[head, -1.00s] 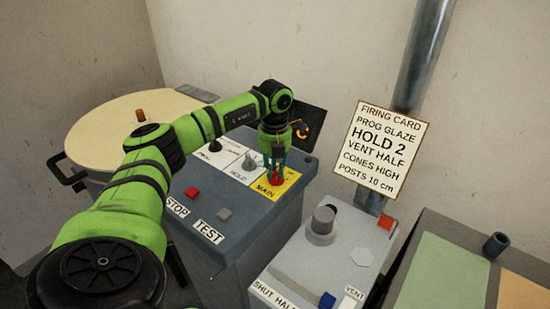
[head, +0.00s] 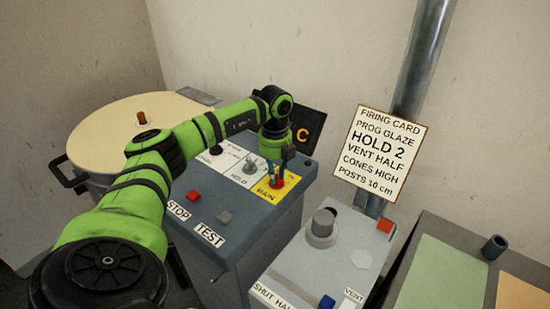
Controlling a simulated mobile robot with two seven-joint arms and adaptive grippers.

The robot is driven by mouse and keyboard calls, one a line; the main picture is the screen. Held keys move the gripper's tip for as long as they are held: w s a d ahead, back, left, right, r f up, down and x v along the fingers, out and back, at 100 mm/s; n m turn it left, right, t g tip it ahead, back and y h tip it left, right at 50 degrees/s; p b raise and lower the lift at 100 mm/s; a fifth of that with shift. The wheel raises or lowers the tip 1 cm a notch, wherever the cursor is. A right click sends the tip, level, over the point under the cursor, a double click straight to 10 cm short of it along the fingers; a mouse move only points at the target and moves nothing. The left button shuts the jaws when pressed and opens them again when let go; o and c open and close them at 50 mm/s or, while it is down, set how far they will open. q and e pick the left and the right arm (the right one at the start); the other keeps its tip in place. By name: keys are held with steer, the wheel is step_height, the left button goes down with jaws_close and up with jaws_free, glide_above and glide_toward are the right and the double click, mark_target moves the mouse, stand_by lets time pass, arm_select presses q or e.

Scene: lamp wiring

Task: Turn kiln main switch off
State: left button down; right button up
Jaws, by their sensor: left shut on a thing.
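The kiln main switch (head: 277,183) is a red knob on the yellow MAIN plate (head: 266,192), at the right end of the grey control box. My left gripper (head: 276,174) comes down over it from above and is shut on it. The fingers hide much of the knob, so I cannot read its exact setting. My right gripper is not in view.
A HOLD knob (head: 250,166), a red STOP button (head: 193,196) and a grey TEST button (head: 225,216) share the panel. A dark display (head: 303,133) with an orange mark stands behind. The vent box (head: 322,250) and firing card (head: 380,153) are at right.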

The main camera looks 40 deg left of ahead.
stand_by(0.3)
arm_select(q)
steer(key=c, duration=1.1)
jaws_free()
step_height(320, 180, up, 12)
steer(key=shift+r, duration=0.1)
